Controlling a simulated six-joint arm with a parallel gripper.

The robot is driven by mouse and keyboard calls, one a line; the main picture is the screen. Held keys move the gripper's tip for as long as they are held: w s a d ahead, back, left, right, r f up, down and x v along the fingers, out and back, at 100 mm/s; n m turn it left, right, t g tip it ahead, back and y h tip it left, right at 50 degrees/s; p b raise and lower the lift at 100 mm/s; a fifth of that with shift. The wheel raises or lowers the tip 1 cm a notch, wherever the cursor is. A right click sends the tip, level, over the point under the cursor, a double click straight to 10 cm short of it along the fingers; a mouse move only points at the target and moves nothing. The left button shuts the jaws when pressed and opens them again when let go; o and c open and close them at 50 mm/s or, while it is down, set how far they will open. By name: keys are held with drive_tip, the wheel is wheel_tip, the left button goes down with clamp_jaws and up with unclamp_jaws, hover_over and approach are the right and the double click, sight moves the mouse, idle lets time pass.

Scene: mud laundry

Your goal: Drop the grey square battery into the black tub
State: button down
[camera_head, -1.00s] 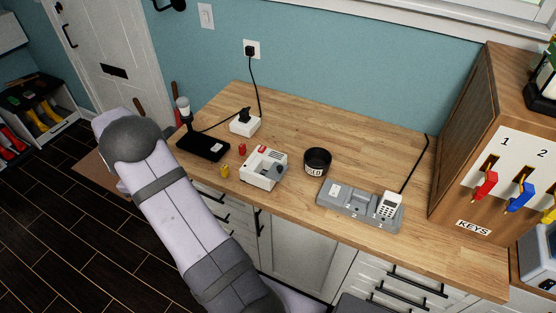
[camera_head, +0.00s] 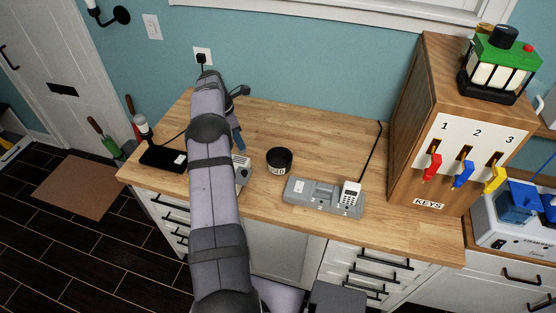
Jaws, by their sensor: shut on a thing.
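The black tub (camera_head: 279,160) stands upright on the wooden counter, open at the top, with a pale label on its front. My gripper (camera_head: 238,146) points down just left of the tub, over the white box (camera_head: 243,172), and is partly hidden by my arm. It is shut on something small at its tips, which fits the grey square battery. The battery itself cannot be made out clearly. My arm also hides most of the white box.
A wooden key cabinet (camera_head: 410,130) stands at the right. A black lamp base (camera_head: 163,158) lies at the left. The counter behind the tub is clear.

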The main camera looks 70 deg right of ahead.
drive_tip(key=s+d+r+n+p, duration=0.1)
drive_tip(key=s+d, duration=0.5)
drive_tip(key=s, duration=0.6)
drive_tip(key=shift+s+d, duration=0.2)
drive_tip(key=shift+w+a+b+x, duration=0.15)
drive_tip(key=shift+b+x, duration=0.45)
drive_tip(key=shift+x, duration=0.35)
drive_tip(key=shift+w+a+b+x, duration=0.1)
drive_tip(key=shift+w+b+x, duration=0.1)
drive_tip(key=shift+b+x, duration=0.55)
drive_tip(key=shift+w+a+b+x, duration=0.15)
drive_tip(key=shift+b+x, duration=0.25)
drive_tip(key=shift+x, duration=0.75)
drive_tip(key=c, duration=1.7)
unclamp_jaws()
drive_tip(key=shift+o, duration=0.2)
drive_tip(key=shift+f, duration=0.1)
drive_tip(key=b+v, duration=0.3)
drive_tip(key=v, duration=0.4)
